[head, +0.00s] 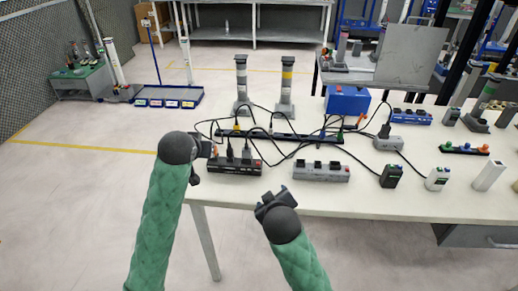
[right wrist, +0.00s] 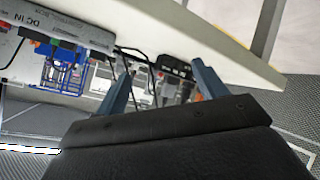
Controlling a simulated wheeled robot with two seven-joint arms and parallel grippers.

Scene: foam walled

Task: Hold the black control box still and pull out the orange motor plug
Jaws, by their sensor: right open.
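The black control box (head: 236,166) lies near the front left edge of the white table, with black plugs standing in its top and a red switch at its right end. A small orange plug (head: 214,150) shows at its left end, partly hidden by my left gripper (head: 203,160). That gripper is at the box's left end; whether its fingers touch or grip anything is hidden. My right gripper (head: 271,198) is open and empty, in front of the table edge, right of and nearer than the box. In the right wrist view its two fingers (right wrist: 163,67) are spread apart.
A grey power strip (head: 322,171) lies right of the black box. Loose black cables (head: 285,150) and a long dark strip (head: 280,137) lie behind. Two grey posts (head: 286,88) stand farther back. A blue box (head: 347,99) and small chargers (head: 391,176) are to the right.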

